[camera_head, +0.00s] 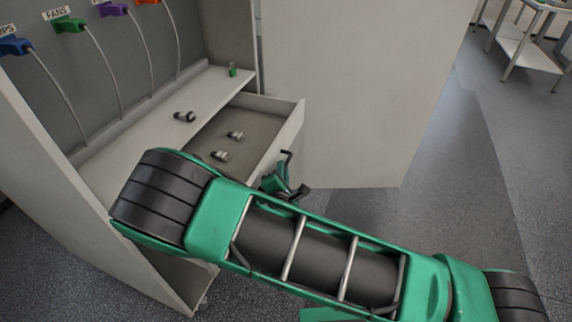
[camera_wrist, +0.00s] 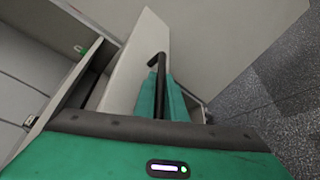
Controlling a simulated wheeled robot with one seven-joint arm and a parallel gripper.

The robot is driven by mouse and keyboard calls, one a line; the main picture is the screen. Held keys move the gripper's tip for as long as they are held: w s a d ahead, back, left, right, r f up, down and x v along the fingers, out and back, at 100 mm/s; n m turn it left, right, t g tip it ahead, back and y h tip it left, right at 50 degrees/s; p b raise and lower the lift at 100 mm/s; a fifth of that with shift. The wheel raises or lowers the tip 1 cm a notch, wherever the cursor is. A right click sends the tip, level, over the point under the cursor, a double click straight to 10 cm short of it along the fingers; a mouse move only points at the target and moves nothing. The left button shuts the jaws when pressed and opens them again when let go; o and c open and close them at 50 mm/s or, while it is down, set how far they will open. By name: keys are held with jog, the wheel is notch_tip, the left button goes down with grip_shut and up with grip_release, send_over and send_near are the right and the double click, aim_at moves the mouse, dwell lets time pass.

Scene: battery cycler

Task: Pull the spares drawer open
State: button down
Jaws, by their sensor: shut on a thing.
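The spares drawer (camera_head: 293,128) stands partly open below the cabinet's shelf, with two small metal-and-dark fittings, one at the back (camera_head: 235,135) and one nearer (camera_head: 220,155), lying inside. My gripper (camera_head: 286,186) is at the drawer's front, partly hidden behind my green arm. In the wrist view, the dark bar handle (camera_wrist: 157,62) on the pale drawer front (camera_wrist: 138,58) runs between the two green fingers of my gripper (camera_wrist: 161,92). The fingers are shut on the handle. The handle's end also shows in the head view (camera_head: 288,155).
A similar fitting (camera_head: 184,116) and a small green item (camera_head: 232,71) lie on the shelf (camera_head: 138,118). Coloured plugs with cables hang on the back panel. A large pale panel (camera_head: 360,90) stands to the right of the drawer. Grey floor (camera_head: 460,200) is clear further right.

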jog(key=shift+s+d, duration=0.1)
jog(key=shift+d, duration=0.55)
jog(key=c, duration=1.8)
grip_release()
jog(key=shift+a, duration=0.1)
jog(key=v, duration=1)
jog(key=shift+s, duration=0.3)
